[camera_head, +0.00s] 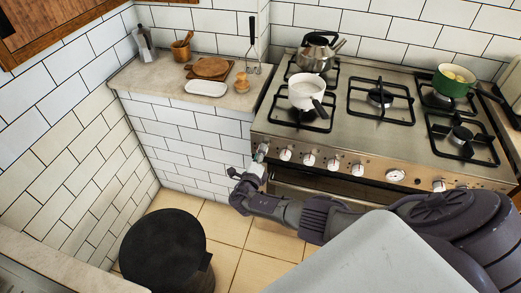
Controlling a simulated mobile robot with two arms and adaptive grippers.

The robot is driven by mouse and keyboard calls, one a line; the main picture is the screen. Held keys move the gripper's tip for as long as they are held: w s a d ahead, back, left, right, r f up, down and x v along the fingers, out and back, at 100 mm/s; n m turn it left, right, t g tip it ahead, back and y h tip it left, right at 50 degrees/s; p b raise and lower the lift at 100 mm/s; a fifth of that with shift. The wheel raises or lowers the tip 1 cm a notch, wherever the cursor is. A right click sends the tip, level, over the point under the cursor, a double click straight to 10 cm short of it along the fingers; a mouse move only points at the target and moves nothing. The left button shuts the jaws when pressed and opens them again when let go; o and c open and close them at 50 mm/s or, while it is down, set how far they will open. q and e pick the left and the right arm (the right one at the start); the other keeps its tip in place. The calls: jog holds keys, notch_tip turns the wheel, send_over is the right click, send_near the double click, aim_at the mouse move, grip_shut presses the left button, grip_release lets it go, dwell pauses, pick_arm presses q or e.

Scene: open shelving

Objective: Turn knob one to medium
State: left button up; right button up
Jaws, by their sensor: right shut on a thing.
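The stove (345,110) has a row of white knobs along its front panel. My right arm reaches in from the right, and my right gripper (260,156) is at the leftmost end of that row. It is shut on the leftmost knob, which it mostly hides. The setting of that knob cannot be read. Other knobs stand free to its right, the nearest being the second knob (285,154). My left gripper is not in view.
A white pot (307,94) and a kettle (317,54) stand on the left burners. A green pot (453,81) is at the back right. A tiled counter (150,82) adjoins the stove's left side. A black bin (163,250) stands on the floor.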

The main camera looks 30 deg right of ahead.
jog(key=n, duration=0.4)
jog(key=n+g+p, duration=0.1)
jog(key=n, duration=0.4)
jog(key=shift+a+f+h, duration=0.1)
jog(key=shift+f+h, duration=0.05)
jog(key=shift+h, duration=0.15)
jog(key=shift+n, duration=0.4)
jog(key=o, duration=1.2)
jog(key=shift+w, duration=0.1)
jog(key=shift+c, duration=0.2)
